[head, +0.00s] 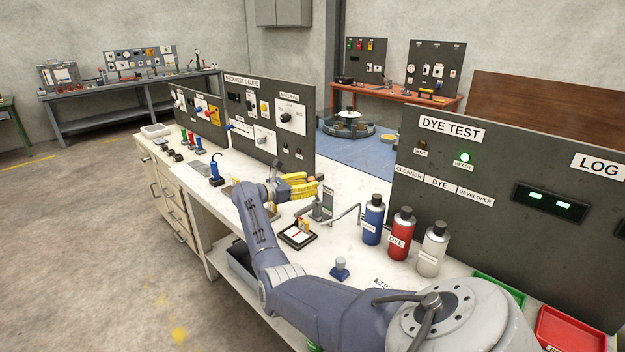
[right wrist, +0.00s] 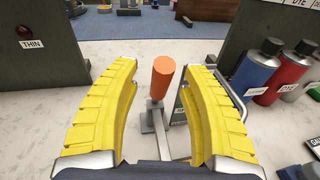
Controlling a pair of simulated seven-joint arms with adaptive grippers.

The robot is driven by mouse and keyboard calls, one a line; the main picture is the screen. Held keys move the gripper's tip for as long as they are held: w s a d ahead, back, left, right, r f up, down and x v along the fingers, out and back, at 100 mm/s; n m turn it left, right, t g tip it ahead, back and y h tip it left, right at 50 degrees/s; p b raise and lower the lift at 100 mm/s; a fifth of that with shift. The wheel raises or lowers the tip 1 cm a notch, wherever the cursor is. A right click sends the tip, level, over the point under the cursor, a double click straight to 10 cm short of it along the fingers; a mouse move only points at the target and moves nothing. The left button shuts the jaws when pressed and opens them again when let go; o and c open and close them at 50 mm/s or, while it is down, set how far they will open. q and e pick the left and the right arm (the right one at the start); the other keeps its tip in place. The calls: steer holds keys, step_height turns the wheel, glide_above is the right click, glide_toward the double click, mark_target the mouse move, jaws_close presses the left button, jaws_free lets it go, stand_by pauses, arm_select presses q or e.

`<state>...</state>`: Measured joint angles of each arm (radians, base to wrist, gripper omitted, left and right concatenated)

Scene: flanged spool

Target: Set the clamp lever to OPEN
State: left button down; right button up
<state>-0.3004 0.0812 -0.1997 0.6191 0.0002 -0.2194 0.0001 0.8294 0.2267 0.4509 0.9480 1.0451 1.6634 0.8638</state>
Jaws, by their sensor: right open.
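The clamp lever has an orange cylindrical grip (right wrist: 163,78) on a thin grey arm, and it points up in the right wrist view. Its grey base (right wrist: 153,122) stands on the white bench. My right gripper (right wrist: 160,70) is open, with one yellow finger on each side of the orange grip and visible gaps to both. In the head view my right gripper (head: 308,186) is over the bench beside a grey upright bracket (head: 327,204). A small green label behind the right finger is mostly hidden, and I cannot read it. My left gripper is not in view.
Blue (head: 373,220), red (head: 401,228) and white (head: 432,249) bottles stand right of the bracket. A dark tray (head: 298,236) lies in front of it. The dye test panel (head: 455,205) stands behind the bottles, and the thickness gauge panel (head: 270,120) is at the left.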

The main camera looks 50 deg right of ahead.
steer(key=v, duration=0.9)
steer(key=shift+a, duration=0.35)
